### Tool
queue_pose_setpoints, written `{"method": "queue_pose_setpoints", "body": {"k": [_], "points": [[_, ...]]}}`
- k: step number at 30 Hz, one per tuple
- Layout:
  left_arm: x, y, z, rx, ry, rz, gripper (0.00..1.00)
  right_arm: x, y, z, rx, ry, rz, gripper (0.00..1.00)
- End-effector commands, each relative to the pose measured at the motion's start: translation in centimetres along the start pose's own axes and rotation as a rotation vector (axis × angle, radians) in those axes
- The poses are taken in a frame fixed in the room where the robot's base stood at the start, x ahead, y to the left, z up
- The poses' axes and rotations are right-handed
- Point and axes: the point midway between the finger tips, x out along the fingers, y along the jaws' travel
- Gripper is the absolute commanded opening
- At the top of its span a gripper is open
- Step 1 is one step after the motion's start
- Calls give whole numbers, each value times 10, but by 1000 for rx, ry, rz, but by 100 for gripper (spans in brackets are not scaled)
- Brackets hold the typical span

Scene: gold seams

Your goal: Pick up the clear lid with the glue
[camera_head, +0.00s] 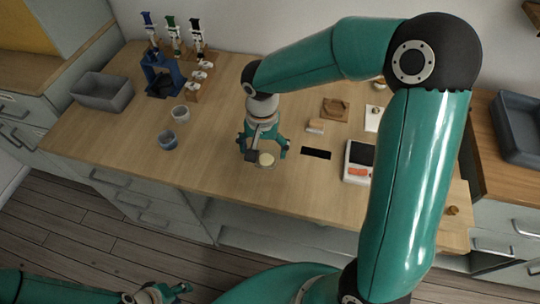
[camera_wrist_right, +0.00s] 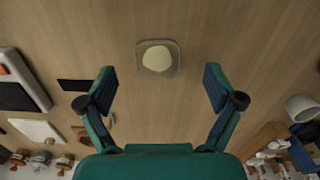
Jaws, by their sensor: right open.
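The clear lid with the glue (camera_head: 265,160) lies on the wooden table; the glue is a pale, cream-coloured round patch in it. In the right wrist view the lid (camera_wrist_right: 157,58) is a small see-through square with rounded corners, in line with the gap between the fingers and beyond their tips. My right gripper (camera_head: 267,152) is open above the table at the lid, pointing down. Its fingers (camera_wrist_right: 159,84) are wide apart with nothing between them. My left gripper (camera_head: 162,293) is low at the bottom left, away from the table; its opening is unclear.
Two cups, one pale (camera_head: 180,113) and one blue-grey (camera_head: 167,140), stand left of the lid. A grey bin (camera_head: 103,92) and a blue stand (camera_head: 160,78) are at the back left. A black strip (camera_head: 316,153) and a white scale (camera_head: 357,171) lie to the right.

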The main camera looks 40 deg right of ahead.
Motion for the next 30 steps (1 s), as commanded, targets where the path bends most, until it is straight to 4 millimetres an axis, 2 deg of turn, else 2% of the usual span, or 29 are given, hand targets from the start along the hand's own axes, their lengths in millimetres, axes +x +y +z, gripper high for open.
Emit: {"method": "queue_pose_setpoints", "body": {"k": [10, 19, 20, 27, 30], "points": [[-6, 2, 0, 0, 0, 0, 40, 43, 3, 0, -1, -3, 2, 92], [-6, 2, 0, 0, 0, 0, 40, 49, 3, 0, 0, -1, 0, 92], [-6, 2, 0, 0, 0, 0, 40, 49, 3, 0, 0, -1, 0, 88], [-6, 2, 0, 0, 0, 0, 40, 49, 3, 0, 0, -1, 0, 48], [-6, 2, 0, 0, 0, 0, 40, 49, 3, 0, 0, -1, 0, 48]]}}
